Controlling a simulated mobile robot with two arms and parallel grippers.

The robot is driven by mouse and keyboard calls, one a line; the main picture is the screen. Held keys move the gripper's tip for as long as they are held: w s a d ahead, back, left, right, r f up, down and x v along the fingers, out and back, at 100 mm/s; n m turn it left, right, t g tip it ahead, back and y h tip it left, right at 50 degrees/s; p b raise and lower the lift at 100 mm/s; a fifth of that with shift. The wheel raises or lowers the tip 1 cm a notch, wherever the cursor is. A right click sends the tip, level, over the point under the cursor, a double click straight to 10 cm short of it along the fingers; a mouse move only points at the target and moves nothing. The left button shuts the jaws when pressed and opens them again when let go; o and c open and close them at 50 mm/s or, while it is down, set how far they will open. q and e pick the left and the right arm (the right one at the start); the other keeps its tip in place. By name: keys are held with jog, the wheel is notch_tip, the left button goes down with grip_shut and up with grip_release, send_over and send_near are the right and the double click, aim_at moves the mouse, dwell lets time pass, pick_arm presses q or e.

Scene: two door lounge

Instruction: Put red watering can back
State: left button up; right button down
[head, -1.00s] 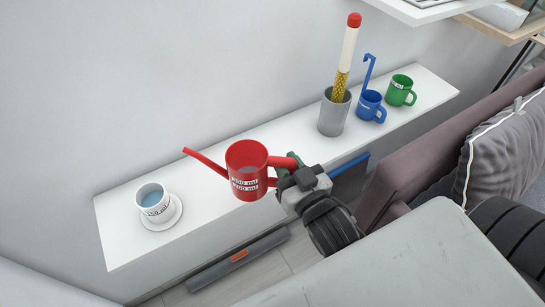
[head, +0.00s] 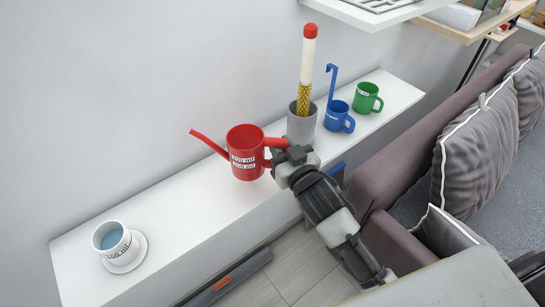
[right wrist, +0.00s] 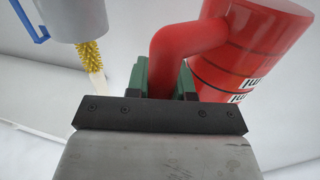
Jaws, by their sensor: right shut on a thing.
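The red watering can (head: 247,160) is upright, with its long spout pointing left and white marking labels on its front. My right gripper (head: 284,152) is shut on the can's handle at its right side. In the right wrist view the red handle (right wrist: 178,52) runs between the green finger pads, and the can's body (right wrist: 250,50) is beside it. The can appears over the white shelf (head: 165,205); I cannot tell whether its base touches the shelf. My left gripper is not in view.
A white cup (head: 113,240) with blue liquid stands on a saucer (head: 132,262) at the shelf's left end. A grey holder (head: 301,124) with a brush (head: 307,65), a blue mug (head: 338,117) and a green mug (head: 367,98) stand to the right. The shelf between cup and can is clear.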

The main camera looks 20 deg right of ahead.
jog(key=f, duration=0.1)
jog(key=w+a+f, duration=0.1)
jog(key=f, duration=0.3)
jog(key=shift+w+a, duration=0.2)
jog(key=shift+w, duration=0.1)
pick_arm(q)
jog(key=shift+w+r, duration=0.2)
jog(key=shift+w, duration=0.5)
pick_arm(e)
jog(key=shift+f, duration=0.15)
jog(key=shift+f, duration=0.2)
jog(key=c, duration=1)
grip_release()
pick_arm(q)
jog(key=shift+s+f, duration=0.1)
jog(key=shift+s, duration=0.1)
